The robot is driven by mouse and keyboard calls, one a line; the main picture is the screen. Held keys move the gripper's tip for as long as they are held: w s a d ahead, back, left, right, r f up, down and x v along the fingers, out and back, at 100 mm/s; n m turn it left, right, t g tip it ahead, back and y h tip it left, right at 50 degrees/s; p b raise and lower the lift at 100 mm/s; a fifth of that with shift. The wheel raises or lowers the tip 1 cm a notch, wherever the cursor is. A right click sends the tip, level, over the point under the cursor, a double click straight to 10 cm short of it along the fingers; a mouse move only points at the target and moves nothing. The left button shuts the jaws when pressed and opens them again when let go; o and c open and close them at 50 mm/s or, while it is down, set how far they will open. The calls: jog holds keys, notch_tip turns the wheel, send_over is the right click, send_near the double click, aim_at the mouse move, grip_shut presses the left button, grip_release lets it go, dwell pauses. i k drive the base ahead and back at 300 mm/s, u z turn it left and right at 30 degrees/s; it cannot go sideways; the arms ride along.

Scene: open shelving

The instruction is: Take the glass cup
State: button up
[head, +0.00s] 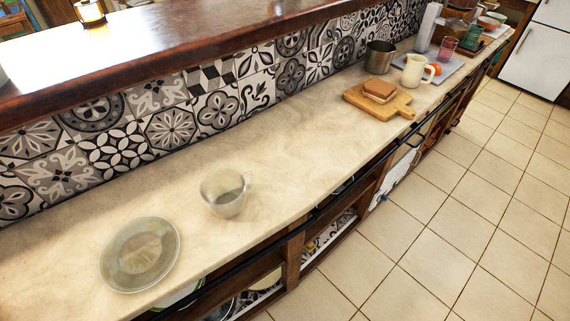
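A clear glass cup (224,193) with a small handle on its right side stands on the pale stone counter (290,175). It is in the lower left part of the head view, between the tiled wall and the counter's front edge. It looks upright and nothing touches it. My gripper does not show in the head view.
A glass plate (140,254) lies left of the cup, near the front edge. Further right are a wooden board (399,108) with bread-like slices, a cream mug (414,71) and a metal pot (379,57). Open shelving is below the counter; the tiled floor (440,220) is clear.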

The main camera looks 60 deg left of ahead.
aim_at(223, 191)
jog(key=i, duration=1.25)
jog(key=u, duration=3.85)
